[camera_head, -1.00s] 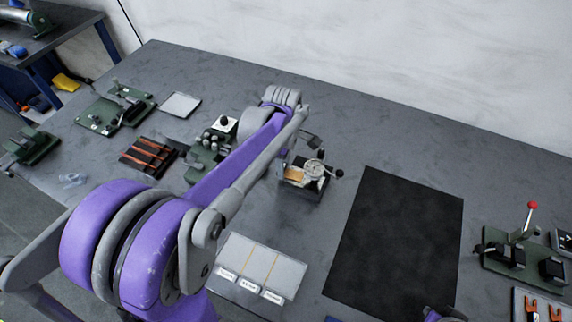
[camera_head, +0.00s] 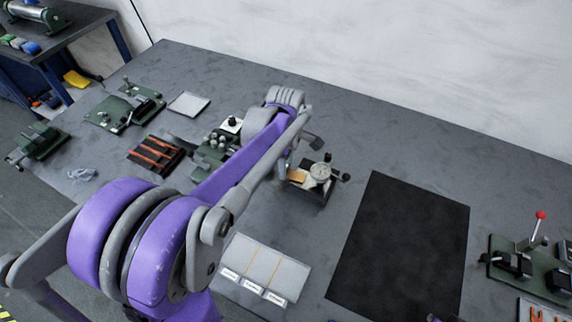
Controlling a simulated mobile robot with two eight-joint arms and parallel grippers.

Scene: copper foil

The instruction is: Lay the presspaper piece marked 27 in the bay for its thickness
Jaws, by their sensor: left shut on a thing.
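A small tan piece (camera_head: 297,176) lies at the dial gauge (camera_head: 320,173), on its left side; its marking is too small to read. My left arm reaches across the table, and my left gripper (camera_head: 285,170) is low at the piece's left edge, partly hidden by my own arm. It is shut on the tan piece. The pale sorting tray (camera_head: 292,272) lies nearer to me, with bays split by thin yellowish lines and white labels along the front, not readable.
A black mat (camera_head: 405,245) lies right of the gauge. A green lever press (camera_head: 530,262) stands far right. Green fixtures (camera_head: 122,108), a dark rack with orange strips (camera_head: 157,153) and a pale sheet (camera_head: 189,104) lie to the left. Bare table shows behind the gauge.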

